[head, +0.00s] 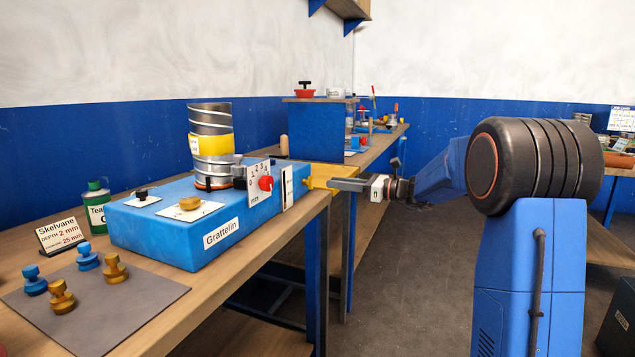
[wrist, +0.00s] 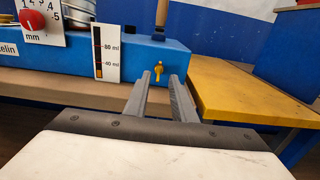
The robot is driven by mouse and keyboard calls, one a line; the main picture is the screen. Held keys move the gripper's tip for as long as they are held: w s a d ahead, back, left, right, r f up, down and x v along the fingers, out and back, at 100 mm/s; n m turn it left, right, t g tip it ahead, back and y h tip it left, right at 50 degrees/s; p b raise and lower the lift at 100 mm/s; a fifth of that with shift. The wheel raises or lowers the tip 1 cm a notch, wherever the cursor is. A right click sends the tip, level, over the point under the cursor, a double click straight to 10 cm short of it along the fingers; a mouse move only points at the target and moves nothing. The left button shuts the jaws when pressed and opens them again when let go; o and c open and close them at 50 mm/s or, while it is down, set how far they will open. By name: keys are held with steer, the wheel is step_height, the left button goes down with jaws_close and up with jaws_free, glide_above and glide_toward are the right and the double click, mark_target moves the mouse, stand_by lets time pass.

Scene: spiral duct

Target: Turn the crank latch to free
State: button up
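My gripper (wrist: 158,82) is open, with one grey finger on each side of the latch in the picture; the latch shows between the tips, and I see no contact. In the head view my gripper (head: 334,183) is at the right end of the blue box (head: 190,235).
A yellow board (wrist: 240,95) lies close to the right of my fingers. The box carries a 40–60 ml gauge (wrist: 107,55) and a red mm dial (head: 265,183). A spiral duct (head: 211,145) stands on the box. Knobs lie on a grey mat (head: 120,315).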

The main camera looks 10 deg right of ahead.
mark_target(310, 183)
steer(key=x, duration=0.7)
steer(key=shift+a, duration=0.15)
jaws_close()
